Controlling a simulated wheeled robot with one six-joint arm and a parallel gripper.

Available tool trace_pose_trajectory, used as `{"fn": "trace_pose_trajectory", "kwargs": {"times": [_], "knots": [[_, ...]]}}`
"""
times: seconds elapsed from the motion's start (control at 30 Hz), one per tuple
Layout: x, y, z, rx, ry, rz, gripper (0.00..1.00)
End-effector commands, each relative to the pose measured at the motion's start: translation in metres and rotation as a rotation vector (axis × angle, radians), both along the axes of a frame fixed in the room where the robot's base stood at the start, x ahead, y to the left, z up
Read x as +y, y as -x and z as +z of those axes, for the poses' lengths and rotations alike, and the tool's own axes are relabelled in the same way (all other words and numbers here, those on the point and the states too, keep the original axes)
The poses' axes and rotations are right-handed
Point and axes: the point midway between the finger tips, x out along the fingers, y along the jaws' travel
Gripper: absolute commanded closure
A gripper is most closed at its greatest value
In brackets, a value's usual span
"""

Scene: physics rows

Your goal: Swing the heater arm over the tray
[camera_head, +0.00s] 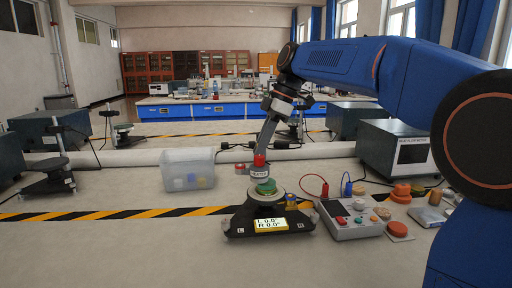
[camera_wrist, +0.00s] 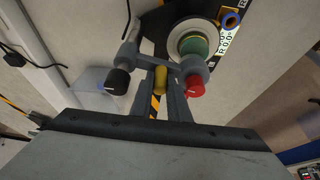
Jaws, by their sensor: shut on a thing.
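The heater arm is a grey bar with a black knob (camera_wrist: 118,82) at one end and a red heater end (camera_wrist: 194,87) at the other, in the wrist view. My gripper (camera_wrist: 160,92) is shut on a yellow upright handle (camera_wrist: 161,78) at the bar's middle. The tray seems to be the round green disc (camera_wrist: 196,45) on a pale round plate; the red end appears beside its near edge. In the head view the red heater end (camera_head: 259,160) appears just above the green disc (camera_head: 265,187). My gripper's fingers (camera_head: 265,140) are partly hidden there.
A black base (camera_head: 240,222) with a display reading 0.0° carries the disc. A clear bin (camera_head: 188,170) stands left. A grey control box (camera_head: 350,218) with red and blue leads and orange knobs (camera_head: 401,194) lie right.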

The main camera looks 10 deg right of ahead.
Motion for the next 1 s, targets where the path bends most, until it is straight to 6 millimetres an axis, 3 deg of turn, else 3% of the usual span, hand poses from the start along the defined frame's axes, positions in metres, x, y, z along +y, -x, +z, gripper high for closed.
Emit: {"fn": "trace_pose_trajectory", "kwargs": {"times": [0.4, 0.93, 0.97, 1.0], "knots": [[-0.0099, 0.0003, 0.0010, -0.002, 0.000, 0.171, 1.00], [-0.0115, 0.0001, 0.0006, -0.002, 0.001, 0.190, 1.00], [-0.0116, 0.0001, 0.0007, -0.002, 0.001, 0.190, 0.78], [-0.0115, 0.0001, 0.0006, -0.002, 0.001, 0.190, 0.77]]}}
